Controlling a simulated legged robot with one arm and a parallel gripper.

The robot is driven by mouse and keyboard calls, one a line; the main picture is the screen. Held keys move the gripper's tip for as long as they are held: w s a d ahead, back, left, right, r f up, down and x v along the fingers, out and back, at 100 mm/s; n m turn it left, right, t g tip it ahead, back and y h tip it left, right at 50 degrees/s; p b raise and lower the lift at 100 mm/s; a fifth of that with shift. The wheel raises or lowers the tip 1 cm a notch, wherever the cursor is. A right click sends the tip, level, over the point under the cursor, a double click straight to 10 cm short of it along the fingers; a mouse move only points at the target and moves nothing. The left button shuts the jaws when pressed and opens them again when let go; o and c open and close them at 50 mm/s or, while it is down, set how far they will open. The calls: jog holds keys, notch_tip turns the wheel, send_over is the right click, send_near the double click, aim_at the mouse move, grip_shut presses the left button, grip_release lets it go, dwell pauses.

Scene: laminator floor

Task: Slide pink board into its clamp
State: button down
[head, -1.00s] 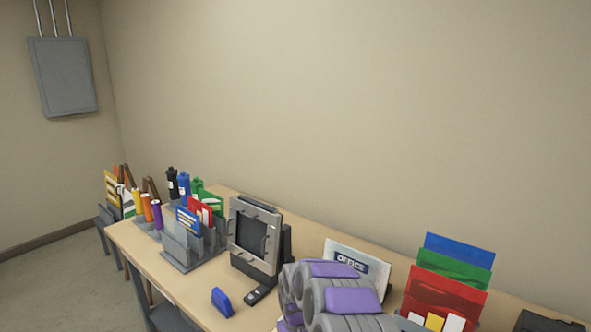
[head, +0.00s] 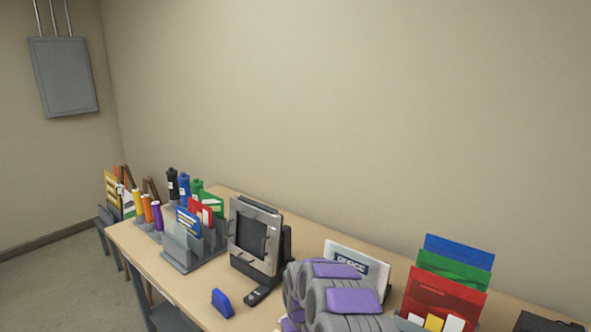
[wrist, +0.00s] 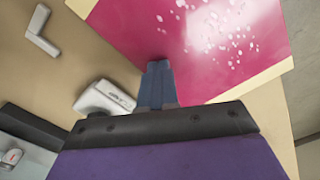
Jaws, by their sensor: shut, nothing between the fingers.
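The pink board (wrist: 215,45) fills the upper middle of the wrist view. It is flat, with white speckles and cream edge strips. My gripper (wrist: 157,70) is shut and empty, its blue-grey fingertips at the board's lower left edge. I cannot tell whether they touch it. In the head view my grey and purple arm is at the bottom, and the gripper and pink board are not visible there. I cannot clearly make out the board's clamp in either view.
Along the desk (head: 185,285) stand a grey framed device (head: 254,238), an office sign (head: 357,266) and a red file holder (head: 440,295). A blue item (head: 222,303) lies in front.

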jog(key=shift+r, duration=0.1)
jog(key=shift+r+p, duration=1.35)
jog(key=shift+r, duration=2.1)
